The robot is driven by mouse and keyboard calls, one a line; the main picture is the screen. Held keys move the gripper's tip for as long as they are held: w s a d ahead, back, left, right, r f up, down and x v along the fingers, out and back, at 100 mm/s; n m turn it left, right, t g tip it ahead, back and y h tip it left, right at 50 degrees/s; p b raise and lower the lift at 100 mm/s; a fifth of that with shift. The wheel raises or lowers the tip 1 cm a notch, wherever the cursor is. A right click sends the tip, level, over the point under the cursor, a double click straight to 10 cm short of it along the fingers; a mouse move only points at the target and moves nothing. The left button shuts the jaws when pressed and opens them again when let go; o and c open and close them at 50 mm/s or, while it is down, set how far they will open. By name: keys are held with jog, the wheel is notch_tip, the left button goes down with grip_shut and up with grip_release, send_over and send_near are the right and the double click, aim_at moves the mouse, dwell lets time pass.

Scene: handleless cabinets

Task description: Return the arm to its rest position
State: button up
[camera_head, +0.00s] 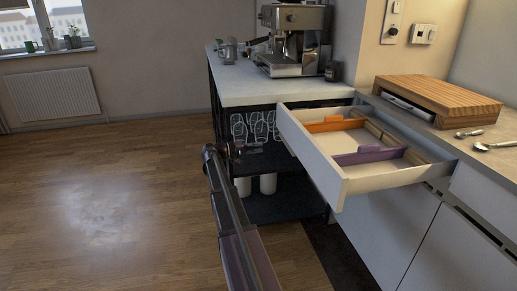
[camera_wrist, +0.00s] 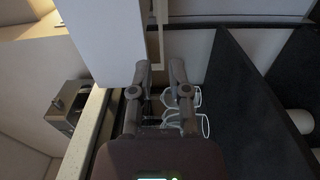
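My arm (camera_head: 236,225) reaches up from the bottom middle of the head view, left of the open drawer. My gripper (camera_head: 240,150) is small and dark there, in front of the dark shelf unit. In the wrist view my gripper (camera_wrist: 162,78) has its two fingers apart with nothing held between them. The white drawer (camera_head: 312,158) is pulled out and holds orange and purple dividers. A pale panel, seemingly the drawer front (camera_wrist: 105,40), is close to the left finger in the wrist view. I cannot tell if they touch.
The shelf unit has a light top (camera_head: 285,88), glasses (camera_head: 252,127) and white canisters (camera_head: 267,183). An espresso machine (camera_head: 295,40) stands on top. A wooden box (camera_head: 440,97) and spoons (camera_head: 470,133) lie on the right counter. The wooden floor (camera_head: 100,200) at left is clear.

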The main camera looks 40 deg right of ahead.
jog(key=shift+a, duration=0.1)
dwell(0.3)
jog(key=s+a+f+n+t+y, duration=0.1)
jog(key=a+f+t+y, duration=0.15)
jog(key=a+f, duration=0.4)
jog(key=a+f+n+t+y, duration=0.1)
jog(key=a+f+t, duration=0.2)
jog(key=a, duration=0.6)
jog(key=s+a+f+n+t+y, duration=0.1)
jog(key=s+a+f+y, duration=0.25)
jog(key=a, duration=0.85)
jog(key=s+a+f+n+t+y, duration=0.2)
jog(key=s+a+y, duration=0.15)
jog(key=a, duration=0.85)
jog(key=s+a+f+n+t+y, duration=0.1)
jog(key=s+a+f+y, duration=0.3)
jog(key=a, duration=0.8)
notch_tip(320, 180, up, 37)
jog(key=w+p, duration=0.1)
jog(key=p, duration=3.5)
jog(key=shift+w+d+y+p, duration=0.2)
jog(key=shift+d+y+p, duration=0.1)
jog(key=shift+y+p, duration=0.05)
jog(key=shift+d, duration=0.1)
